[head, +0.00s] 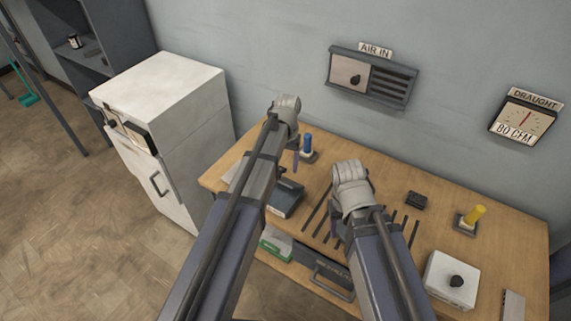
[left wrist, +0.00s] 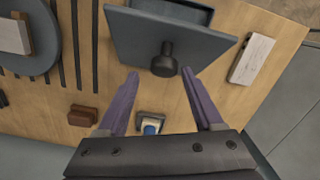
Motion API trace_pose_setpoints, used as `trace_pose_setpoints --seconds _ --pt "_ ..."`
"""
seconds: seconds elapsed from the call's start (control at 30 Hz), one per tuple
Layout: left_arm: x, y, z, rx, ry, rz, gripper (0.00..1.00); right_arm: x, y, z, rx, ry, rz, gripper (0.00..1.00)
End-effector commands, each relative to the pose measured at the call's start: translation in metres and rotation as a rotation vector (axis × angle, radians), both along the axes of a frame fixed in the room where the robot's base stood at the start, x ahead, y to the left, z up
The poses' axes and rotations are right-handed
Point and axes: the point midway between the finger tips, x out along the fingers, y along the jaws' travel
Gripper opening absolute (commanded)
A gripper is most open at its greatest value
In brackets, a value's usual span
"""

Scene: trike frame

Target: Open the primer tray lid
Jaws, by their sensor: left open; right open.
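The primer tray (head: 287,204) is a dark grey box on the left part of the wooden bench, partly hidden behind my left arm. In the left wrist view its flat grey lid (left wrist: 135,35) with a dark round knob (left wrist: 164,60) shows, with part of the tray's inside visible beyond the lid's far edge. The lid looks tilted. My left gripper (head: 296,162) is above the tray; in the left wrist view its purple fingers (left wrist: 160,80) are open, apart on either side below the knob, holding nothing. My right gripper (head: 338,228) is over the middle of the bench, its fingers mostly hidden.
A blue-topped piece in a stand (head: 307,147) is close to my left gripper. Dark rods (head: 318,212) lie mid-bench. A yellow-topped piece (head: 475,215) and a white box with a black knob (head: 452,278) are at right. A white cabinet (head: 170,120) stands left.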

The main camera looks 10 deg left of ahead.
Motion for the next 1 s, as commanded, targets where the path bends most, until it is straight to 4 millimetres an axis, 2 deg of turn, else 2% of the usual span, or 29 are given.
trace_pose_setpoints --seconds 0.53,0.67,0.93,1.0 --pt "0.004 -0.003 0.067 -0.001 0.001 -0.001 0.68 0.000 0.000 0.067 0.000 0.000 0.001 0.53" --pt "0.004 -0.003 0.074 -0.002 0.001 -0.002 0.68 0.000 0.000 0.074 0.000 0.000 0.002 0.53" --pt "0.004 -0.003 0.073 -0.002 0.001 -0.002 0.68 0.000 0.000 0.073 0.000 0.000 0.002 0.53" --pt "0.004 -0.003 0.073 -0.001 0.001 -0.002 0.62 0.000 0.000 0.073 0.000 0.000 0.002 0.53"
